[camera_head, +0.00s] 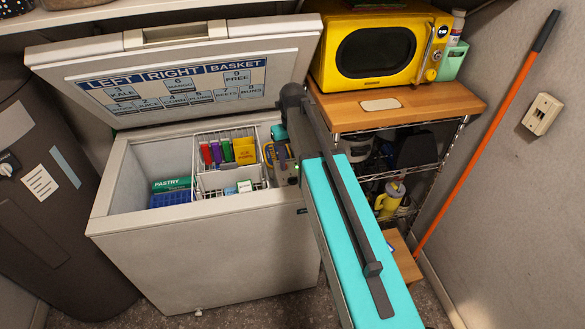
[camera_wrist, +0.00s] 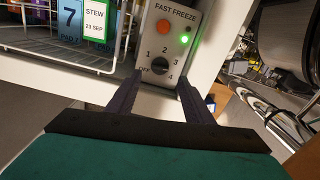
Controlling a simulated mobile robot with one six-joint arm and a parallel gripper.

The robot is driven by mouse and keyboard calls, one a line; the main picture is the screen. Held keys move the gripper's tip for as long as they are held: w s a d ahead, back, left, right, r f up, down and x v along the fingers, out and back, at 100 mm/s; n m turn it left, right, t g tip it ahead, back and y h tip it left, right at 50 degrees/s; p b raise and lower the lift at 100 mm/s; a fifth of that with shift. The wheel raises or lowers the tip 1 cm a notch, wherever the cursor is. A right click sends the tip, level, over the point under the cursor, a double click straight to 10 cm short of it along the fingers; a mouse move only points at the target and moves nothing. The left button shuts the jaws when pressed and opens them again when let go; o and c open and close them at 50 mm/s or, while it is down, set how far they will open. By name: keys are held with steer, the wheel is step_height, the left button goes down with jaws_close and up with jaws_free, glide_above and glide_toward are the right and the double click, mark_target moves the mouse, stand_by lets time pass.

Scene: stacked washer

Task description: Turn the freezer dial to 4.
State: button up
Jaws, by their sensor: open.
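The freezer dial (camera_wrist: 159,66) is a small dark round knob on a grey panel (camera_wrist: 181,20) marked FAST FREEZE. OFF, 1, 2, 3 and 4 are printed around it. Which number its pointer faces is too small to tell. My gripper (camera_wrist: 160,80) is open and empty, with one dark finger to each side of the dial's lower area in the wrist view. I cannot tell whether either finger touches it. In the head view, my arm covers the dial at the right end of the white chest freezer (camera_head: 215,250).
The freezer lid (camera_head: 190,65) stands open. Wire baskets (camera_head: 222,180) with packets hang inside. A shelf unit (camera_head: 400,105) with a yellow microwave (camera_head: 378,52) stands to the right. An orange pole (camera_head: 490,125) leans on the wall. An orange button and lit green light are above the dial.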

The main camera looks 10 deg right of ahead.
step_height(320, 180, up, 8)
steer(key=b, duration=0.1)
steer(key=shift+f, duration=0.25)
stand_by(0.4)
